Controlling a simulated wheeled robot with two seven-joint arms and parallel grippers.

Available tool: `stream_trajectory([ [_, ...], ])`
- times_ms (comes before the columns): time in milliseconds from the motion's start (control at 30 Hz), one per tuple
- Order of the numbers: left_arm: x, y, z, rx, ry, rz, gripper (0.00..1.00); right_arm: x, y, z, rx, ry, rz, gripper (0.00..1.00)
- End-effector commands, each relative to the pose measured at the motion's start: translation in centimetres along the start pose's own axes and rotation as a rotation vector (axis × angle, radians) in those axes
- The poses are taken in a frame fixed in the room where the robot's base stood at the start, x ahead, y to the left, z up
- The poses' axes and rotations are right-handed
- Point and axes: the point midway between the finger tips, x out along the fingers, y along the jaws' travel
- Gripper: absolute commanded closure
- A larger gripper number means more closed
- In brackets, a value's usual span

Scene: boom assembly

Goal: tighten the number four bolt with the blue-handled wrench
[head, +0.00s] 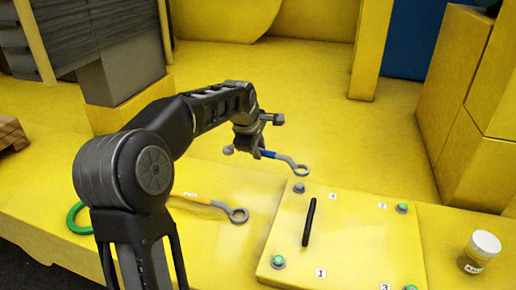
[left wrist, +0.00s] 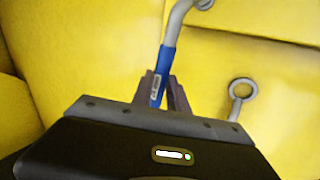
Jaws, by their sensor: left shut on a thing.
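My left gripper (head: 256,150) is shut on the blue-handled wrench (head: 283,158). The wrench's blue handle (left wrist: 165,72) also shows between the fingers in the left wrist view. Its grey shaft points right and its ring end lies a little behind the number four bolt (head: 299,188) in the head view. That bolt is a plain grey head at the back left corner of the yellow plate (head: 348,262), beside the label 4. The ring looks apart from the bolt; its height above it is hard to tell. My right gripper is out of view.
An orange-handled wrench (head: 215,205) lies left of the plate, near a green ring (head: 78,218). The other bolts, such as bolt one (head: 278,262), show green. A black bar handle (head: 309,222) stands on the plate. A white-lidded jar (head: 480,251) stands at right.

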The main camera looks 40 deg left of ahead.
Motion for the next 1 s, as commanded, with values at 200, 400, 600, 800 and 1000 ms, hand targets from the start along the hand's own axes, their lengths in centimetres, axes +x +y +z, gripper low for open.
stream_trajectory([
  [200,1.9,-1.0,0.1,0.001,0.000,0.001,1.00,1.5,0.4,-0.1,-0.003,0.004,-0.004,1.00],
  [400,3.1,-1.7,0.1,0.000,0.000,0.001,1.00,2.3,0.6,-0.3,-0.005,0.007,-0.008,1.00],
  [600,3.6,-1.9,0.0,0.000,0.000,0.002,1.00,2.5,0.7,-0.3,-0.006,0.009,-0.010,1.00],
  [800,3.6,-1.9,0.0,0.000,0.000,0.002,1.00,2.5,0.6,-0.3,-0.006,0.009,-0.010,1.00],
  [1000,3.5,-1.9,0.0,0.000,0.000,0.002,1.00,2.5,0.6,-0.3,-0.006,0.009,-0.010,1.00],
])
